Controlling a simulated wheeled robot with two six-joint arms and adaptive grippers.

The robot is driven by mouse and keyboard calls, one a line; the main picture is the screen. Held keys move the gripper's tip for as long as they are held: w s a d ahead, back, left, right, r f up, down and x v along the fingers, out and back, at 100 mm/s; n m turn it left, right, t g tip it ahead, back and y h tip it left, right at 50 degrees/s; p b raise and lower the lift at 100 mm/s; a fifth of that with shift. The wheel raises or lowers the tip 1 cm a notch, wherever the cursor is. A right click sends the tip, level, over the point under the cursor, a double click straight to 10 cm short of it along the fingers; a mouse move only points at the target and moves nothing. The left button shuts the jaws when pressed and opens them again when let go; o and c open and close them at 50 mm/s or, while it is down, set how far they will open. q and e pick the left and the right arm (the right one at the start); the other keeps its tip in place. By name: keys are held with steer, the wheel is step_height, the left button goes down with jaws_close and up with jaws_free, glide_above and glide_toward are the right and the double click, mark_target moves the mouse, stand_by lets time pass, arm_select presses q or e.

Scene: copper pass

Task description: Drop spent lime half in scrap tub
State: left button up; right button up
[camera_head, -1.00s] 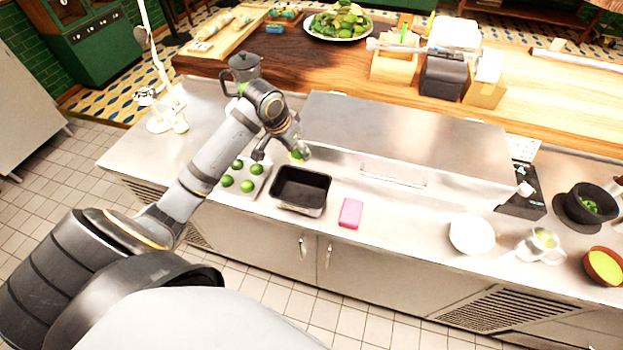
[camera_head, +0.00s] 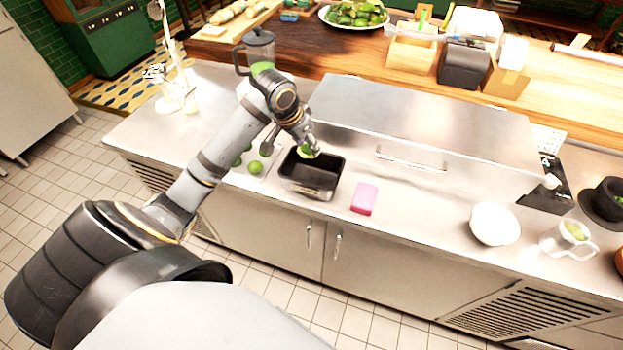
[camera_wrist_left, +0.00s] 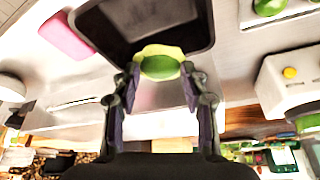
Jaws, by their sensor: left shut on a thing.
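My left gripper (camera_head: 308,148) is shut on the lime half (camera_head: 306,152), which hangs just above the far edge of the scrap tub. In the left wrist view the lime half (camera_wrist_left: 160,66) is green with a paler yellow rim, held between the two fingertips (camera_wrist_left: 160,78). The scrap tub (camera_head: 310,186) is a black rectangular open tub on the steel counter. In the left wrist view the tub (camera_wrist_left: 130,14) lies just beyond the lime half. The inside that shows is dark and looks empty. My right gripper is not in view.
A pink sponge (camera_head: 364,198) lies right of the tub. A raised steel box (camera_head: 420,115) stands behind.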

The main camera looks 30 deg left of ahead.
arm_select(q)
steer(key=o, duration=0.8)
steer(key=v, duration=1.2)
